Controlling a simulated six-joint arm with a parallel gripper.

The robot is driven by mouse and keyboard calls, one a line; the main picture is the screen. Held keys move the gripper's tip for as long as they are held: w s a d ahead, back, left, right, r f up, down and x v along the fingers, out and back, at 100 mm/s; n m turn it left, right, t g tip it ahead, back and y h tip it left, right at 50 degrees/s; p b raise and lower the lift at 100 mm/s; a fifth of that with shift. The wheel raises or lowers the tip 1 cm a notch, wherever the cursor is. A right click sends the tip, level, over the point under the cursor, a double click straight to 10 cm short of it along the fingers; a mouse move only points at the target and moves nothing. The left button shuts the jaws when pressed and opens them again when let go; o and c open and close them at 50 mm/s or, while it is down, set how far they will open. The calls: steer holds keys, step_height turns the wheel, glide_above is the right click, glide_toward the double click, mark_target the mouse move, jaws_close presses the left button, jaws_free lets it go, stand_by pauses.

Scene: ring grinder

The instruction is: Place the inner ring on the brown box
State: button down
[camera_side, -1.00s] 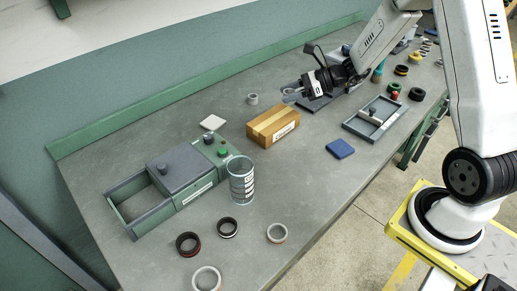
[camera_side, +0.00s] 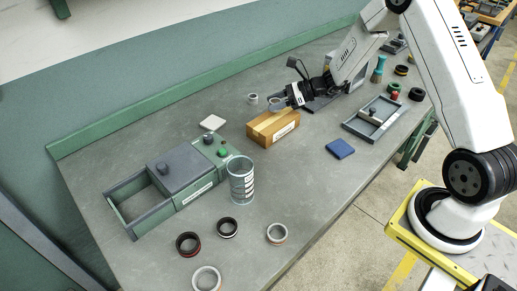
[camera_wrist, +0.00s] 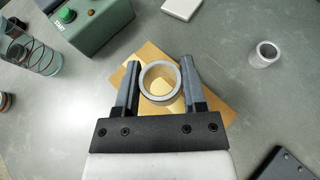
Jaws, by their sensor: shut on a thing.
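A pale grey inner ring (camera_wrist: 145,82) is held between the two fingers of my gripper (camera_wrist: 160,82) in the wrist view. The gripper is shut on it. Behind the ring in the wrist view is the top of the brown box (camera_wrist: 213,98), which it partly covers. In the side view the brown box (camera_side: 281,128) stands on the bench with a white label on its front. My gripper (camera_side: 277,102) is just above the box's far side there. Whether the ring touches the box I cannot tell.
A small grey ring (camera_side: 253,99) stands left of the gripper; it also shows in the wrist view (camera_wrist: 264,54). A green machine (camera_side: 185,175), a clear cylinder (camera_side: 241,180) and several loose rings lie left. A blue pad (camera_side: 340,149) and grey tray (camera_side: 375,120) lie right.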

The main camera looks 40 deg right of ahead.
steer(key=shift+w+f, duration=0.15)
steer(key=shift+f, duration=1.5)
steer(key=shift+f, duration=0.15)
steer(key=shift+c, duration=0.8)
jaws_free()
steer(key=shift+s+d+r, duration=0.4)
steer(key=shift+d, duration=0.05)
steer(key=v, duration=1.1)
steer(key=shift+a+f, duration=0.1)
steer(key=shift+a, duration=0.05)
